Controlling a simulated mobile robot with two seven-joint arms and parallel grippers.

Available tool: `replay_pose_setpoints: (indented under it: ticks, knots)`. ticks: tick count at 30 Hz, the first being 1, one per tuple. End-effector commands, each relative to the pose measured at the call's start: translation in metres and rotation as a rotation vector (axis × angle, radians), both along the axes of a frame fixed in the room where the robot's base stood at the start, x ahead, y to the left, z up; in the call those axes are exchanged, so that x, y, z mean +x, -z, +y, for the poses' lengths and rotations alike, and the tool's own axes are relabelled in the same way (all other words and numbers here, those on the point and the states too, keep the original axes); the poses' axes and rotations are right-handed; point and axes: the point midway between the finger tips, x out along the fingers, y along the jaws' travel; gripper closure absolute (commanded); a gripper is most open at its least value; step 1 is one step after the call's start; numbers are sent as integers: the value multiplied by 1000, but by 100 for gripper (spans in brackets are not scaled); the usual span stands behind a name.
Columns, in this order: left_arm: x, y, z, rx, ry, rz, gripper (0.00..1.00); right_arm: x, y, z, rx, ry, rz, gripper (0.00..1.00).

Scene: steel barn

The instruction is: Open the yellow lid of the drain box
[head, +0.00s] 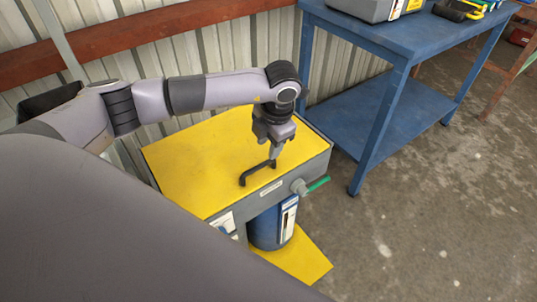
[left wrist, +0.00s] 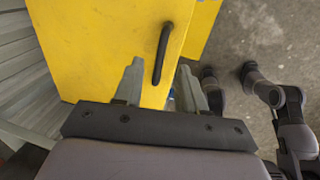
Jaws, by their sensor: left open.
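The drain box's yellow lid (head: 190,160) lies flat and shut on the grey box. A black bar handle (head: 257,173) stands on it near its front right edge. My left gripper (head: 273,157) points down just above the lid at the far end of the handle. In the left wrist view the lid (left wrist: 100,45) fills the upper left, and the handle (left wrist: 162,52) shows between the two spread fingers of the left gripper (left wrist: 160,75), nearer the right one. I cannot tell whether either finger touches it. My right gripper does not show clearly in either view.
A green-handled valve (head: 316,184) sticks out of the box front, above a blue cylinder (head: 268,230) on a yellow base plate (head: 303,260). A blue table (head: 390,35) with cases and tools stands close on the right. Corrugated wall is behind. Concrete floor at front right is clear.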

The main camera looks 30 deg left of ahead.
Motion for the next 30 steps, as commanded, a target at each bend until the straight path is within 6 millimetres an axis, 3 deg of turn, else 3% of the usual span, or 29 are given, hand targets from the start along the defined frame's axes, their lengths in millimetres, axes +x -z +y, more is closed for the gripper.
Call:
replay_pose_setpoints:
  ticks: [6, 12, 22, 23, 26, 30]
  knots:
    - [1, 35, 5, -3, 1, 5, 60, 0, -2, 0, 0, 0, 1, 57]
    - [3, 57, 8, -6, 3, 4, 60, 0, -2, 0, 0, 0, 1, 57]
    - [4, 62, 9, -7, 4, 2, 60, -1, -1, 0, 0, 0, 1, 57]
    - [4, 62, 9, -7, 4, 2, 66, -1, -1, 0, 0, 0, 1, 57]
    - [4, 62, 9, -7, 4, 2, 99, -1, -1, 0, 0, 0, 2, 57]
    - [4, 62, 9, -8, 4, 2, 100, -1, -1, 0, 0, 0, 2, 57]
